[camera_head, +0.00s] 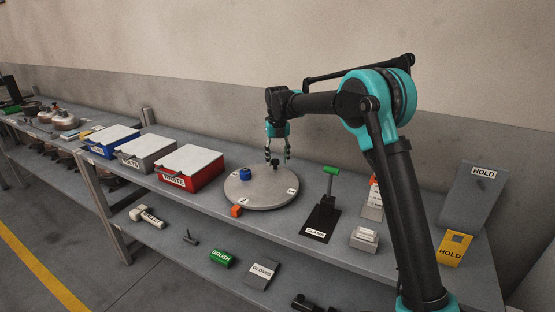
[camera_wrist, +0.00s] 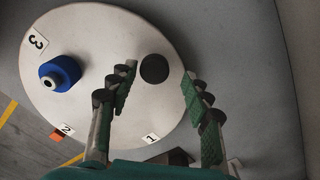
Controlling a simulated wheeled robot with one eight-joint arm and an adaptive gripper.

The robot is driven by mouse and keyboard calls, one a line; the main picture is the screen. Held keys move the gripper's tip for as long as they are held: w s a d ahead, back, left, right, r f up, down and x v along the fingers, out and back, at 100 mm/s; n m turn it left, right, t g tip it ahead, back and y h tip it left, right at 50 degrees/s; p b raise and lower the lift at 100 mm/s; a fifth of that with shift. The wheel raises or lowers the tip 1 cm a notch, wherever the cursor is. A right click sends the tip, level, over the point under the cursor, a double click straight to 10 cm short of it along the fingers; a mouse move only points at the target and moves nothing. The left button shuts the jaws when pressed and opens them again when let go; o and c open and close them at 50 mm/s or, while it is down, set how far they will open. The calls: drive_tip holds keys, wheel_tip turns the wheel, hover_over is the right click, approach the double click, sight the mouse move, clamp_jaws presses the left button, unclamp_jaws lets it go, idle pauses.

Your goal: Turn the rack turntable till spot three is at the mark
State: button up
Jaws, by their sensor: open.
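The round grey turntable (camera_head: 262,194) lies on the bench top and fills much of the wrist view (camera_wrist: 105,30). A blue cylindrical part (camera_wrist: 60,73) stands on it near label 3 (camera_wrist: 36,41). Label 2 (camera_wrist: 66,130) is beside the orange mark (camera_wrist: 56,136) at the rim; the mark also shows at the front left in the head view (camera_head: 236,211). Label 1 (camera_wrist: 151,138) is farther along the rim. A dark round knob (camera_wrist: 154,69) stands near the rim. My gripper (camera_head: 277,158) is open, its fingers on either side of the knob; contact cannot be told.
A red-sided box (camera_head: 190,168) stands left of the turntable, with grey and blue boxes beyond. A black clamp stand with a green handle (camera_head: 322,215) stands to the right. Yellow and grey HOLD pieces (camera_head: 454,248) are farther right.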

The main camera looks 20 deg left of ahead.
wheel_tip(320, 180, up, 12)
idle(0.6)
drive_tip(key=shift+c, duration=0.5)
